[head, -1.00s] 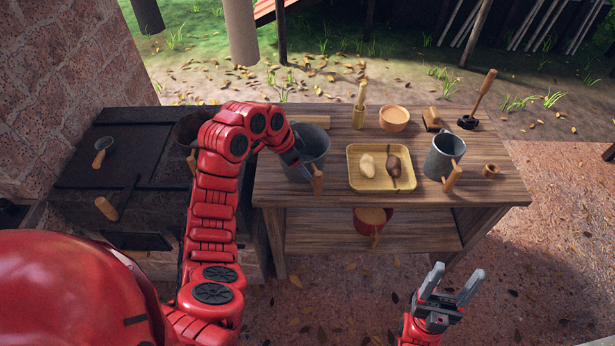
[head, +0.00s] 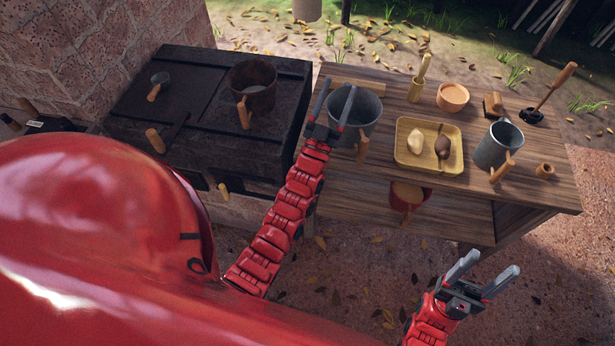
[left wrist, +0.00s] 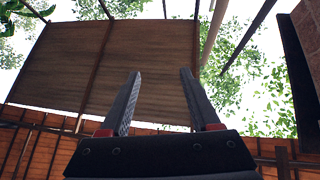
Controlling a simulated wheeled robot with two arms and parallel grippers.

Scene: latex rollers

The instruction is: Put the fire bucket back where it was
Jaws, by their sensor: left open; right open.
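A grey metal bucket (head: 371,108) with a wooden handle stands on the tabletop's left end. I cannot tell for certain which is the fire bucket; the red one looks likeliest. My left gripper (head: 335,97) is open and empty, in front of the grey bucket in the head view and partly covering it. In the left wrist view its fingers (left wrist: 160,90) point up at the roof with nothing between them. My right gripper (head: 492,272) is open and empty, in front of the table.
A dark stove (head: 190,110) at the left carries a rusty pot (head: 252,88) and a small ladle (head: 158,84). The wooden table (head: 390,165) also holds a yellow tray (head: 412,160), a grey mug (head: 497,146) and a wooden bowl (head: 453,96). Ground right of the table is clear.

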